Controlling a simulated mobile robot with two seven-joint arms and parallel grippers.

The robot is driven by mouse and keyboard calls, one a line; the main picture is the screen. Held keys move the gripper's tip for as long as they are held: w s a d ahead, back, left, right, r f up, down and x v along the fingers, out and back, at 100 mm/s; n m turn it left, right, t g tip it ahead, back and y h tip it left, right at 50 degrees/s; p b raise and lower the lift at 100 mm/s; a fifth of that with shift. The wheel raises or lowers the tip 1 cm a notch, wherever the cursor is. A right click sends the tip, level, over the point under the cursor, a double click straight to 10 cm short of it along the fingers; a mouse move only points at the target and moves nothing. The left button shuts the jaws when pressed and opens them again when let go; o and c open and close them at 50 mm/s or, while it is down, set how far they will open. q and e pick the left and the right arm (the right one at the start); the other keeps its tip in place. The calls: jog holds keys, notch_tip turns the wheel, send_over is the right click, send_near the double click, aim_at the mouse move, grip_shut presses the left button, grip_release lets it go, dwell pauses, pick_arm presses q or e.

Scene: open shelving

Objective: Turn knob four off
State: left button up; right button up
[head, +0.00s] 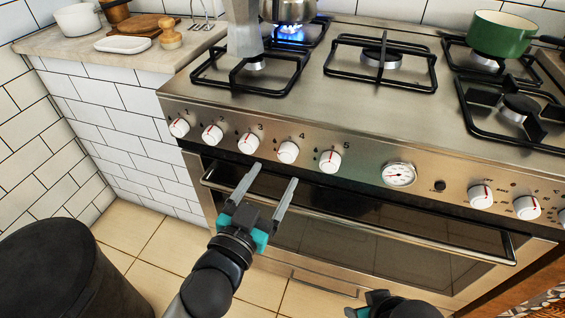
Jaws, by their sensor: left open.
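Knob four (288,151) is a white round knob with a red mark on the steel front panel of the stove (440,165), with the label 4 at its upper right. Its mark appears tilted. A blue flame burns at the back burner (291,33) under a steel pot (288,10). My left gripper (274,175) is open and empty, with its two fingers pointing up at the panel just below knobs three and four. I see no contact with knob four. My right gripper (372,304) shows only in part at the bottom edge; its fingers cannot be made out.
Knob three (248,142) and knob five (330,161) flank knob four closely. The oven door handle (370,228) runs below the panel. A moka pot (243,28) stands on the front left burner, and a green pot (501,34) at the back right. A black bin (65,270) stands at lower left.

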aim_at(285, 158)
pick_arm(q)
jog(key=shift+b+x, duration=0.65)
jog(key=shift+x, duration=2.2)
pick_arm(e)
jog(key=shift+s+r, duration=0.1)
jog(key=shift+r, duration=1.45)
pick_arm(q)
jog(key=shift+c, duration=0.2)
grip_shut()
